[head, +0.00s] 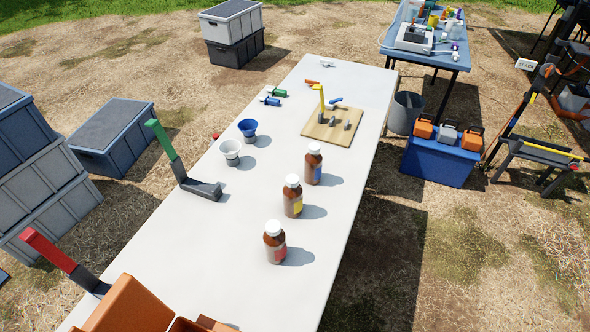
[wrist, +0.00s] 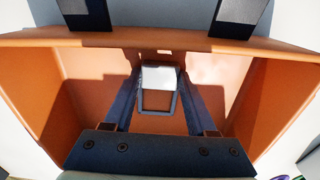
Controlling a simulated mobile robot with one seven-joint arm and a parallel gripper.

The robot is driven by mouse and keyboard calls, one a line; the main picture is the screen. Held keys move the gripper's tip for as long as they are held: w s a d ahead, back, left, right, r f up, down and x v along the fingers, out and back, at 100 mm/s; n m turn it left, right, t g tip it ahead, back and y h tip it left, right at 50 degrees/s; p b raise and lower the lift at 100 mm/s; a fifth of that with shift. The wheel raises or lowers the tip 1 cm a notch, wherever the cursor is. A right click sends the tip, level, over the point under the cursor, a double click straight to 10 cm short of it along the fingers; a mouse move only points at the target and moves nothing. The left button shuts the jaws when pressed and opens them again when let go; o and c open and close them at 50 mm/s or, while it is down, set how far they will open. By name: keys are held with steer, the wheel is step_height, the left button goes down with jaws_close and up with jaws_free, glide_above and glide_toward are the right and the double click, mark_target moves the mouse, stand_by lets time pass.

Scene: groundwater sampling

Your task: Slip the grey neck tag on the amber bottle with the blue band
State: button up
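Three amber bottles with white caps stand upright on the table. The one with the blue band (head: 314,167) is farthest back, then the yellow-banded bottle (head: 293,198), then the red-banded bottle (head: 274,244) nearest. No tag shows on their necks. In the wrist view, a grey tag (wrist: 158,77) with a pale block and a dark open loop is inside an orange box (wrist: 30,90). My gripper (wrist: 159,72) is open, with a finger on each side of the tag. I cannot tell whether they touch it. My gripper does not show in the head view.
The orange box (head: 128,306) is at the table's near left corner. Stands with a red post (head: 48,250) and a green post (head: 161,139) line the left edge. White and blue cups (head: 248,130) and a wooden board (head: 345,128) stand farther back. The table's near right is clear.

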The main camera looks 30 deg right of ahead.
steer(key=c, duration=0.4)
steer(key=shift+r+p, duration=3)
steer(key=shift+p, duration=0.35)
